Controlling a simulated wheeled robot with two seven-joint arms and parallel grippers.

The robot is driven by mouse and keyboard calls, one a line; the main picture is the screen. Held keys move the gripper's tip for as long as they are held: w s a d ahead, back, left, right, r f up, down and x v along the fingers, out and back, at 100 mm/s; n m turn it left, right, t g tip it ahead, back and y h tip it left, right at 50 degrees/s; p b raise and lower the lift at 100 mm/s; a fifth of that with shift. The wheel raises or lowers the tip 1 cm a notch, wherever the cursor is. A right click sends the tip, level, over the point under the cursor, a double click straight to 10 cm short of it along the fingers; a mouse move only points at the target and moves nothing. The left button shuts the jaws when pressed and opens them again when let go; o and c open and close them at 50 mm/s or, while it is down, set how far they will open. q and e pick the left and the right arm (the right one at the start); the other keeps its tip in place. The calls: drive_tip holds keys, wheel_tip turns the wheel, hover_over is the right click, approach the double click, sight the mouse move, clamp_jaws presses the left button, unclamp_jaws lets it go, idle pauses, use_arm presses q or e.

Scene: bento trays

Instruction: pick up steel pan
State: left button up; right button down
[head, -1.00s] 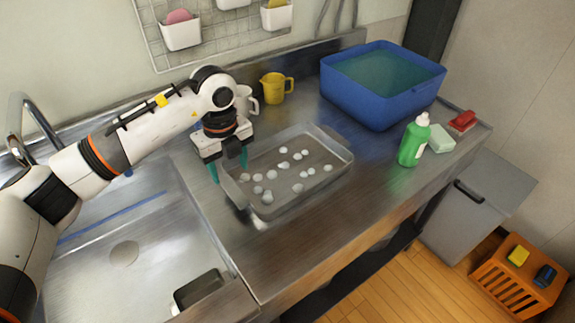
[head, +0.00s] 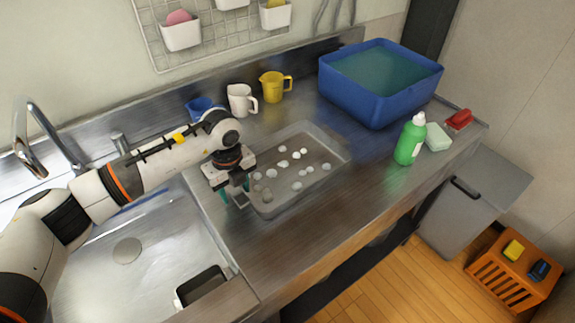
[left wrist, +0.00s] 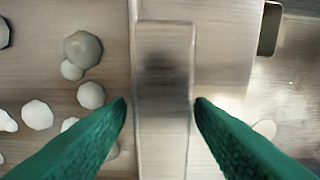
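The steel pan (head: 325,136) is a shallow rectangular tray on the steel counter, with several whitish lumps (head: 283,150) in it. My left gripper (head: 236,196) is at the pan's near left end, low over its handle. In the left wrist view the pan's flat handle (left wrist: 163,110) runs between the two green fingers. The fingers are apart, one on each side of the handle, with gaps showing at the tips. Whether they reach below the handle's top cannot be told. My right gripper is not in view.
A sink (head: 150,275) lies left of the pan. A blue cup (head: 198,108), a white jug (head: 240,101) and a yellow jug (head: 274,87) stand behind it. A blue water tub (head: 378,95) and a green bottle (head: 410,140) are to the right. Counter in front is clear.

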use_arm(q)
clamp_jaws()
drive_tip(key=shift+r, duration=0.15)
